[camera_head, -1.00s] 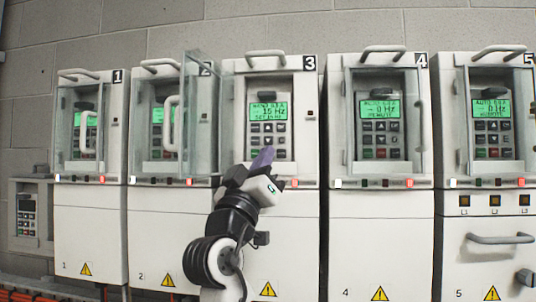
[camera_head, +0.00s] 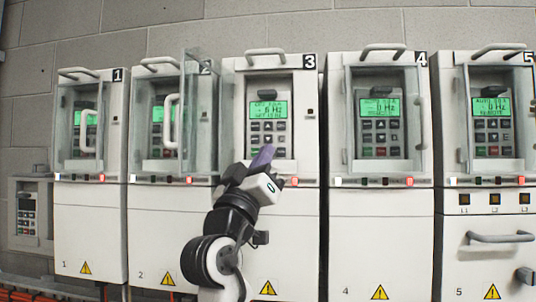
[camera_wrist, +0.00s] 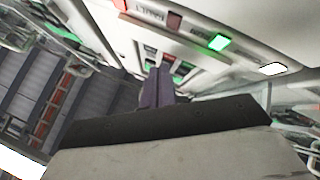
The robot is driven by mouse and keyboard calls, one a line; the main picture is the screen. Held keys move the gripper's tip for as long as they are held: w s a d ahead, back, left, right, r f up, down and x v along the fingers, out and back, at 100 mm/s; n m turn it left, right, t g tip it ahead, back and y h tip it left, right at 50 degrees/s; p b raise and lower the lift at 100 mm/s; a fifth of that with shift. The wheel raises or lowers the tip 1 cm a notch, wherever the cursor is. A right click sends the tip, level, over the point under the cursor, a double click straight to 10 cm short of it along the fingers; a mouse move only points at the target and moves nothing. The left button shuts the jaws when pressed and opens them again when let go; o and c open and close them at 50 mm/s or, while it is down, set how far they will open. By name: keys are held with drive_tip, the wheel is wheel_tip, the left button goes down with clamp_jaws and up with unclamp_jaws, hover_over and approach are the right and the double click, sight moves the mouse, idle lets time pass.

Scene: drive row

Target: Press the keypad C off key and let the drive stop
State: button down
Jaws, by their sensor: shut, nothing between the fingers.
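The drive numbered 3 (camera_head: 228,165) stands in the middle of the row, its keypad (camera_head: 287,140) facing me in an open recess. No keypad letter is readable. Its green display (camera_head: 269,110) shows blurred text that seems to read 5 Hz, with a set line below. My gripper (camera_head: 263,155) is shut and empty, its dark purple fingers at the keypad's lower left, over the bottom key row. They hide the key there, and I cannot tell whether they touch it. In the wrist view the shut fingers (camera_wrist: 157,88) point toward the keypad's coloured keys.
Drives 1 (camera_head: 61,195) and 2 (camera_head: 140,200) stand left, drives 4 (camera_head: 340,200) and 5 (camera_head: 450,200) right. Indicator lamps line the ledge; a green lamp (camera_wrist: 219,42) shows near my fingers.

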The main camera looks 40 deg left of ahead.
drive_tip(key=shift+s+d, duration=0.15)
drive_tip(key=shift+s, duration=0.1)
drive_tip(key=s+d, duration=0.1)
drive_tip(key=s, duration=0.1)
drive_tip(key=s+d+b, duration=0.1)
drive_tip(key=s, duration=0.1)
drive_tip(key=shift+d, duration=0.3)
idle(1.6)
